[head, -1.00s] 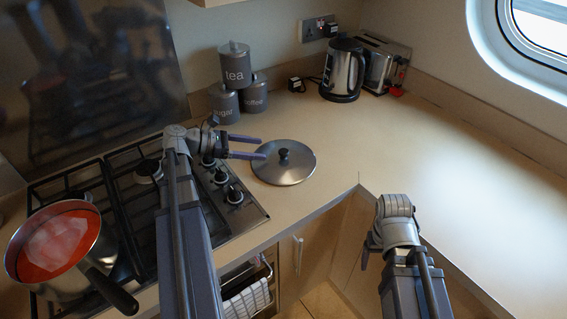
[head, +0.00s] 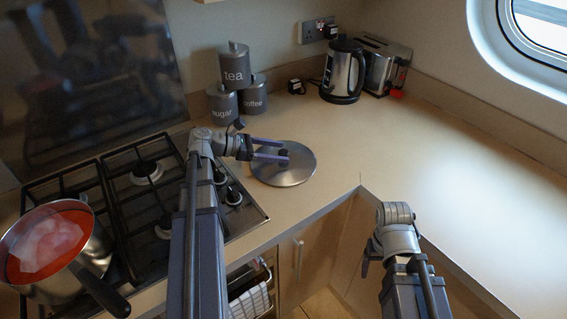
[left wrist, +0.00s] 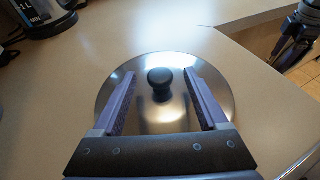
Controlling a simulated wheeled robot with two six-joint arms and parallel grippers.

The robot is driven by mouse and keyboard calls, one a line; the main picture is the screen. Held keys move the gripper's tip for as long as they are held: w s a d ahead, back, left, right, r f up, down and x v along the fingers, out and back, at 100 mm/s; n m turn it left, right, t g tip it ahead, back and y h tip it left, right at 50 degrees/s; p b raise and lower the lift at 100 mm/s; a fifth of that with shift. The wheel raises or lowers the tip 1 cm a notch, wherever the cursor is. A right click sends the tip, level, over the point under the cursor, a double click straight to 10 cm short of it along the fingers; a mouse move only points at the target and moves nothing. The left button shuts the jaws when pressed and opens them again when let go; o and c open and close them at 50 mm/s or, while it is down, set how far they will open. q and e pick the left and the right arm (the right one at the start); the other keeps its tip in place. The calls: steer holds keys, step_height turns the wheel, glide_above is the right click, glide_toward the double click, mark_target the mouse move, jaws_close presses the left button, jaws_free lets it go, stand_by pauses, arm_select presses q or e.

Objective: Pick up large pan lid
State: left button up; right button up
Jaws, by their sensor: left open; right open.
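The large pan lid (head: 284,175) is a round steel disc with a black knob, lying flat on the wooden counter right of the hob. My left gripper (head: 286,150) is open, its two purple fingers reaching over the lid on either side of the knob. In the left wrist view the lid (left wrist: 165,120) lies below the gripper (left wrist: 157,88), and its black knob (left wrist: 160,84) stands between the spread fingertips, apart from both. My right gripper (head: 373,262) is low in front of the counter corner, mostly hidden by its own wrist, and holds nothing I can see.
The hob (head: 120,190) with a pan (head: 65,262) is at left. Tea, sugar and coffee canisters (head: 236,66) stand behind the lid. A kettle (head: 343,70) and toaster (head: 384,64) are at the back. The counter (head: 470,190) at right is clear.

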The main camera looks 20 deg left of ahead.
arm_select(q)
jaws_close()
stand_by(0.5)
